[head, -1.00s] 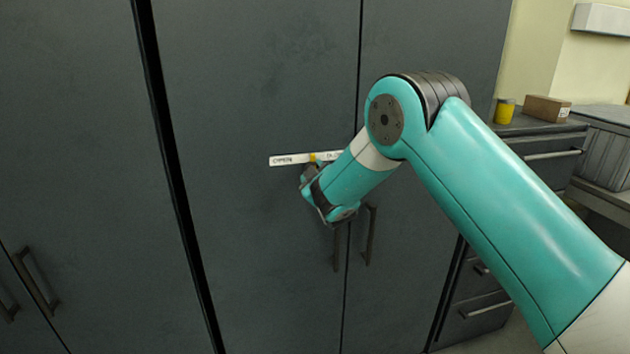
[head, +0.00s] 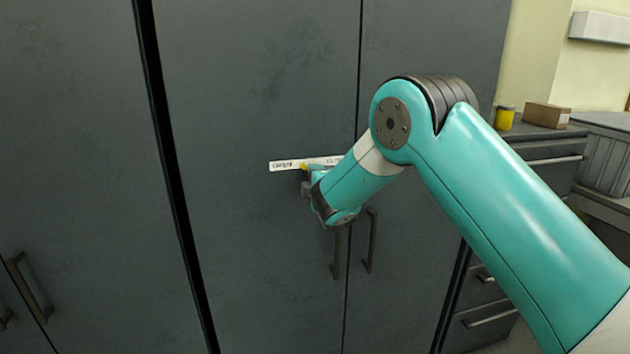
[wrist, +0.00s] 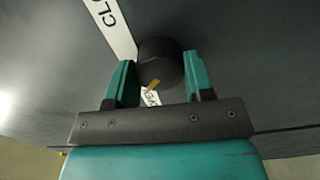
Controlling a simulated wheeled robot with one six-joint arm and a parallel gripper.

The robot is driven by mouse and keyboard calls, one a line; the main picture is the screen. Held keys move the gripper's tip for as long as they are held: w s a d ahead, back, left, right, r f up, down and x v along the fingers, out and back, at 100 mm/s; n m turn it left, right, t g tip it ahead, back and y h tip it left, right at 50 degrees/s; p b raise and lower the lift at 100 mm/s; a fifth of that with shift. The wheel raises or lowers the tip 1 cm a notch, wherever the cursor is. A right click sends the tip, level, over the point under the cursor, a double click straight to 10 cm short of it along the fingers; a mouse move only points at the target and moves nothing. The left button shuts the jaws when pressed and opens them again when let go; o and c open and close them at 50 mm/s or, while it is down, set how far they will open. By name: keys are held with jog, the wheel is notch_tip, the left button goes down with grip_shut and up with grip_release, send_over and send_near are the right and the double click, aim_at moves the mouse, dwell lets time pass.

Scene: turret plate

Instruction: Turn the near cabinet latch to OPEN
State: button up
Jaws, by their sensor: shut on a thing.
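The near cabinet latch is a dark round knob (wrist: 158,55) with a yellow pointer (wrist: 154,84). In the wrist view the knob sits between the two teal fingers of my gripper (wrist: 160,75), which is shut on it. A white label strip (head: 288,165) runs above the latch on the cabinet door. It reads OPEN at the left and CLOSED, partly hidden, at the right. In the head view the yellow pointer (head: 303,167) shows at the strip's lower edge, just right of the word OPEN. My gripper and wrist hide most of the knob there.
Two dark vertical handles (head: 337,252) hang below the latch, either side of the door seam, close under my wrist. Another handle (head: 30,288) is at lower left. A counter with a yellow tin (head: 504,118) and a box (head: 547,115) stands at right.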

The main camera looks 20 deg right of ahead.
jog(key=shift+n, duration=0.3)
dwell(0.4)
jog(key=o, duration=0.9)
jog(key=shift+a, duration=0.1)
jog(key=shift+o, duration=0.2)
jog(key=shift+s, duration=0.1)
jog(key=s+b, duration=0.9)
jog(key=s, duration=0.8)
jog(key=shift+s, duration=0.15)
jog(key=shift+r, duration=0.1)
